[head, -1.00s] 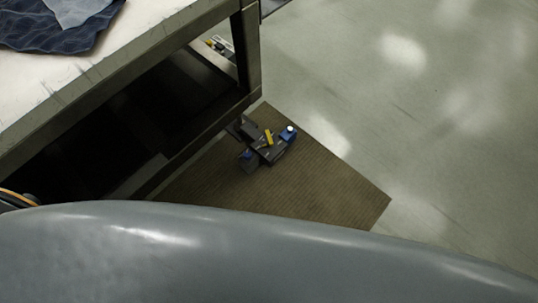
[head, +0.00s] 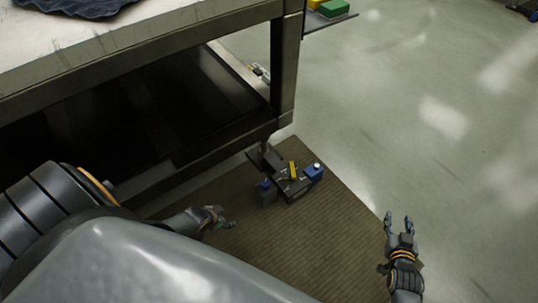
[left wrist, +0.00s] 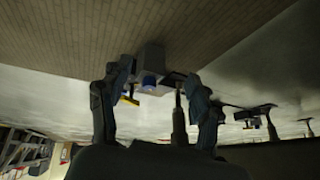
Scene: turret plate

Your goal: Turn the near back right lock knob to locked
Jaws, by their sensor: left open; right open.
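A dark grey turret-plate assembly (head: 292,187) sits on a brown ribbed mat (head: 340,240) beside the table leg. It carries a yellow bar (head: 293,170), a small blue knob (head: 265,184) at its left and a blue block (head: 313,173) with a white top at its right. I cannot tell which part is the near back right lock knob, or how it is turned. My left gripper (head: 229,217) is open and empty, low and left of the assembly, apart from it. In the left wrist view a blue knob (left wrist: 149,80) shows between the open fingers. My right gripper (head: 398,216) is open and empty, right of the mat.
A heavy workbench (head: 150,55) with dark cloth (head: 85,8) on top stands at the left; its leg (head: 284,70) is close behind the assembly. Green and yellow blocks (head: 333,9) lie on a shelf at the top. Open floor (head: 440,120) is at the right.

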